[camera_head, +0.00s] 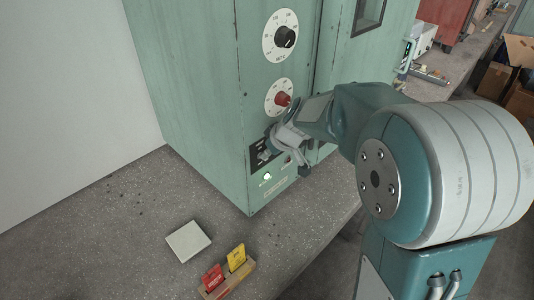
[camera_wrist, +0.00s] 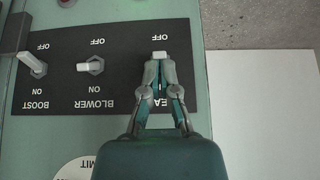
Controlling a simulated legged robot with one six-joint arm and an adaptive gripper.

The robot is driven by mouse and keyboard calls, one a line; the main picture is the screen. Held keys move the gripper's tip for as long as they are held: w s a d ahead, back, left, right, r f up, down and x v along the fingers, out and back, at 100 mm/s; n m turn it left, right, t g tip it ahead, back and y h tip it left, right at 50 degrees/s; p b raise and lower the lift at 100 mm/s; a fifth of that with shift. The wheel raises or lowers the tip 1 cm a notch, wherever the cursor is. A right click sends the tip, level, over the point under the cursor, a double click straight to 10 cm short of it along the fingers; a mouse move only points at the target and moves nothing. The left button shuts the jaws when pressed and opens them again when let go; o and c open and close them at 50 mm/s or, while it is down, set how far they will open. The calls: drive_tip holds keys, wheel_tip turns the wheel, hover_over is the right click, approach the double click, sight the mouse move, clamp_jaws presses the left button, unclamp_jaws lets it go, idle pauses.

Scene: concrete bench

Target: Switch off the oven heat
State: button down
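The oven (camera_head: 190,75) is a tall green cabinet on the bench. Its black switch panel (camera_wrist: 120,35) fills the upper left of the wrist view, with upside-down BOOST, BLOWER and heat labels. The heat label is partly covered by my gripper (camera_wrist: 159,64). The fingers are drawn together at the heat switch. The switch's pale tip (camera_wrist: 159,54) shows just past the fingertips, near the OFF mark; whether the fingers pinch it I cannot tell. The blower switch (camera_wrist: 88,67) and boost switch (camera_wrist: 33,63) stand to the left, clear of the fingers.
A red knob (camera_head: 282,99) and a black knob (camera_head: 285,37) are above the panel. A lit lamp (camera_head: 267,176) glows below it. A pale block (camera_head: 188,241) and a wooden holder (camera_head: 230,281) with red and yellow cards lie on the bench in front.

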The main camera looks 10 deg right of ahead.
drive_tip(key=shift+s+d+f, duration=0.15)
drive_tip(key=shift+f, duration=0.2)
drive_tip(key=shift+r, duration=0.1)
drive_tip(key=shift+r, duration=0.75)
drive_tip(key=shift+r, duration=0.1)
